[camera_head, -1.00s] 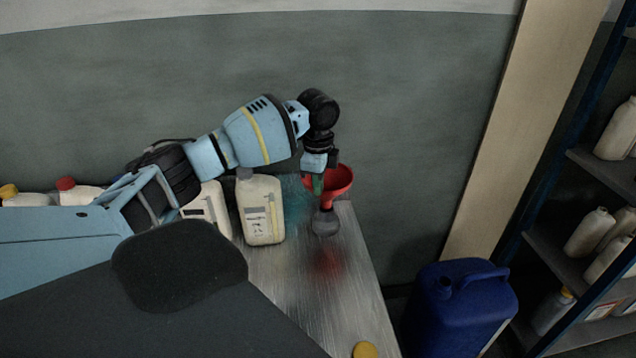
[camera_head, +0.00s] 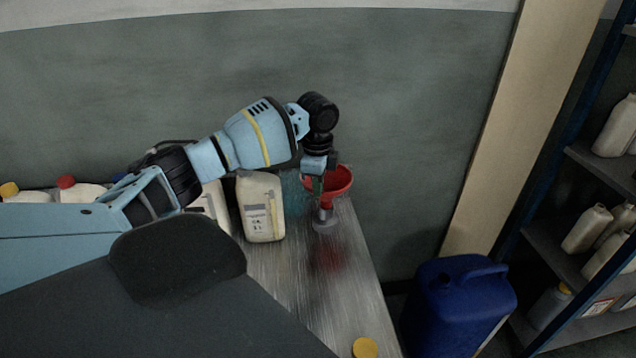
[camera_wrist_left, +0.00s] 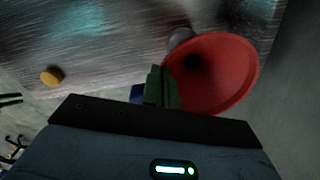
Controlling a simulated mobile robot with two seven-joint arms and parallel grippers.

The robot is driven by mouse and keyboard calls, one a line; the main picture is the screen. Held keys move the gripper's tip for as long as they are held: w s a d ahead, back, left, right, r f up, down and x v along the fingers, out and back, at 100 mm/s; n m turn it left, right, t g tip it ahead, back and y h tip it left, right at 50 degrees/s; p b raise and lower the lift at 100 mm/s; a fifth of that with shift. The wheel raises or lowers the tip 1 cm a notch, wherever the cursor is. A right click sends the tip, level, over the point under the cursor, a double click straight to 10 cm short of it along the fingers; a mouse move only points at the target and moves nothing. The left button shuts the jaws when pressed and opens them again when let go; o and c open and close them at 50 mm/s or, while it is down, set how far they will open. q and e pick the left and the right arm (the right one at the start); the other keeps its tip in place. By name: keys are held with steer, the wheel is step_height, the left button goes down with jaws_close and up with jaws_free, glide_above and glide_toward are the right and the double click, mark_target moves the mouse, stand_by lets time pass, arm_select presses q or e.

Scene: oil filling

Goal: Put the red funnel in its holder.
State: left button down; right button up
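The red funnel (camera_head: 340,182) is above the far end of the metal table in the head view, wide mouth up. Its spout points down at a small grey holder (camera_head: 325,227). The spout's lower end overlaps the holder's top; I cannot tell how deep it sits inside. My left gripper (camera_head: 317,186) is at the funnel's left rim, its green fingers close together on the rim. In the left wrist view the fingers (camera_wrist_left: 161,88) meet the edge of the funnel (camera_wrist_left: 222,72), and the grey holder (camera_wrist_left: 181,38) shows partly behind it. My right gripper is out of view.
A cream canister (camera_head: 262,208) stands left of the holder on the table (camera_head: 300,285). A yellow cap (camera_head: 365,348) lies near the front edge. A blue jerrycan (camera_head: 458,300) stands right of the table, a shelf (camera_head: 550,250) with bottles beyond.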

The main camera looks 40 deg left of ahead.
arm_select(q)
steer(key=shift+f, duration=1.2)
steer(key=c, duration=2.1)
jaws_free()
steer(key=o, duration=0.5)
steer(key=shift+r, duration=0.1)
step_height(320, 180, up, 8)
steer(key=shift+s, duration=0.15)
steer(key=shift+d+f, duration=0.1)
steer(key=shift+f, duration=0.1)
